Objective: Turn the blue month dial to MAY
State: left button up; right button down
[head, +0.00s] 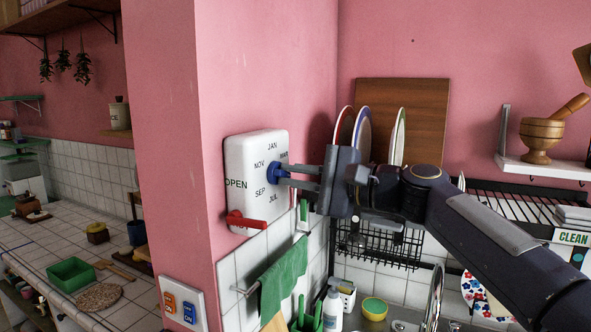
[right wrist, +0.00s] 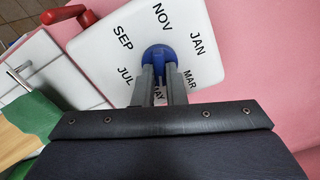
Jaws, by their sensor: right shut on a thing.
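The blue month dial (head: 273,173) sits in the middle of a white wall box (head: 245,150) with month names around it. It also shows in the right wrist view (right wrist: 158,56). My right gripper (head: 285,175) reaches it from the right and is shut on the dial's grip. In the right wrist view its two fingers (right wrist: 159,80) run up to the dial, with the word MAY partly visible between them. JAN, MAR, JUL, SEP and NOV are readable there. I cannot tell which month the dial points to. My left gripper is not in view.
A green towel (head: 283,277) hangs below. Plates (head: 362,135) stand in a rack (head: 385,246) behind my right gripper. A switch plate (head: 182,304) is at the lower left.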

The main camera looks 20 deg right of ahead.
jog(key=shift+m, duration=0.7)
jog(key=shift+f+p, duration=0.1)
jog(key=shift+p, duration=0.2)
jog(key=c, duration=1.5)
grip_release()
jog(key=shift+s, duration=0.1)
jog(key=shift+s+d, duration=0.2)
jog(key=shift+d, duration=0.05)
jog(key=b+v, duration=0.2)
jog(key=v, duration=0.5)
jog(key=shift+s, duration=0.1)
